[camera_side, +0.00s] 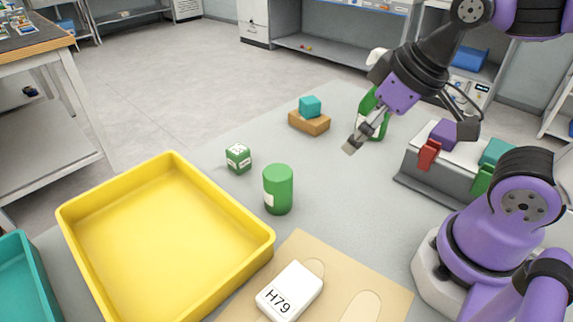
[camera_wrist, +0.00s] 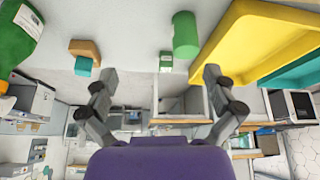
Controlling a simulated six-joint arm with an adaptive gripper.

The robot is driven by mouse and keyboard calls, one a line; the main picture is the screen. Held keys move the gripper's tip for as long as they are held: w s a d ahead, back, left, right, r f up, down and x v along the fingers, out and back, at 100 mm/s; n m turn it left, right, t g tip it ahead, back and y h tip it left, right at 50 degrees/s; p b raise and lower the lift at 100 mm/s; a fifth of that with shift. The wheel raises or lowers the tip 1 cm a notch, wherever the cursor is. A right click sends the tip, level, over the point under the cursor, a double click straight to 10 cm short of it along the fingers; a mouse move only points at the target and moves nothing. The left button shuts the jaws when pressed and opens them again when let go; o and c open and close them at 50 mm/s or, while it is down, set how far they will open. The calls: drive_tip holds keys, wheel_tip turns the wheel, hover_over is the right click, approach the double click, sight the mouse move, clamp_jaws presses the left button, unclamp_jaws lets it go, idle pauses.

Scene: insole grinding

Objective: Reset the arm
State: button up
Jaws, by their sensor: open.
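My gripper (camera_side: 408,139) is raised over the far right part of the grey table in the side view, tilted, with its fingers spread and nothing between them. In the wrist view my gripper (camera_wrist: 161,74) also shows two wide-apart fingers with an empty gap. That view looks out across the table toward the room, which appears upside down. A green bottle (camera_side: 371,112) stands behind the gripper in the side view, partly hidden by it; I cannot tell the exact gap between them.
A yellow tray (camera_side: 165,163), green cylinder (camera_side: 278,189), green box (camera_side: 238,158) and teal block (camera_side: 310,105) on a wooden block (camera_side: 309,123) occupy the table. A white block marked H79 (camera_side: 289,292) lies on a beige board (camera_side: 386,290). A grey rack (camera_side: 427,190) holds coloured pieces.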

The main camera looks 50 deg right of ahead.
drive_tip(key=shift+s+d+r+m+h, duration=0.15)
drive_tip(key=shift+d+m+h, duration=0.15)
drive_tip(key=shift+d+m, duration=0.6)
drive_tip(key=shift+a, duration=0.1)
idle(0.5)
